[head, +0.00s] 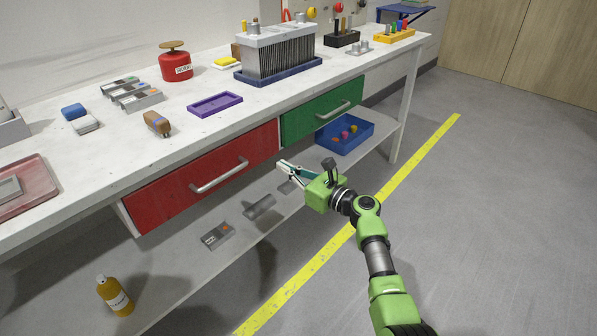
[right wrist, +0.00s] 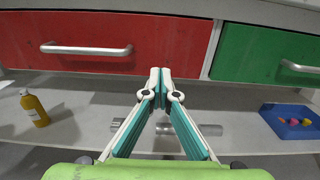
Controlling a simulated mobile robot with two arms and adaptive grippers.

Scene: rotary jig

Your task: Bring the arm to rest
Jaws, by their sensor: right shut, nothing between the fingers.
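My right arm is green and reaches from the lower right of the head view toward the bench front. My right gripper (head: 283,167) is shut and empty, in the air in front of the drawers. In the right wrist view the right gripper (right wrist: 160,74) has its white fingertips together, near the seam between the red drawer (right wrist: 140,40) and the green drawer (right wrist: 262,55). Nothing shows between the fingers. My left gripper is in neither view.
The white bench (head: 180,108) holds a red solvent can (head: 176,67), a purple tray (head: 215,104) and a finned block (head: 280,52). Its lower shelf (head: 180,265) carries a yellow bottle (head: 115,296) and a blue bin (head: 345,135). The floor at right is clear.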

